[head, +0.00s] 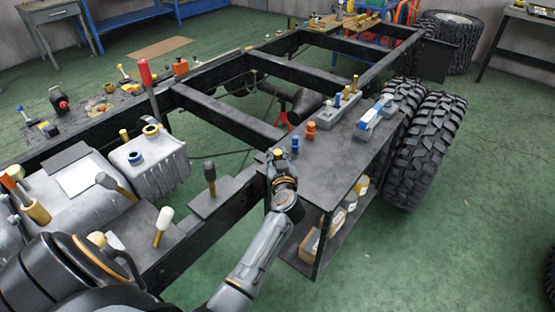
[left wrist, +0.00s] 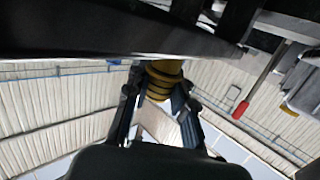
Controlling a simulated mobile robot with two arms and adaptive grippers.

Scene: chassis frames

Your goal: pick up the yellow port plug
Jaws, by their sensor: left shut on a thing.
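The yellow port plug (left wrist: 160,82), ribbed and round, sits between the two dark fingers of my left gripper (left wrist: 160,105) in the left wrist view. The gripper is shut on it, and its upper end lies close to a dark surface above. In the head view my left gripper (head: 280,163) is at the near left edge of the dark side table, just left of a blue plug (head: 295,143). The plug is mostly hidden there by the gripper. My right gripper is not in view.
An orange plug (head: 311,130) and a blue-and-grey tool (head: 370,121) stand on the dark side table (head: 345,160). A shelf beneath holds bottles and a box. The black chassis frame (head: 215,118) runs behind; large tyres (head: 428,140) stand right.

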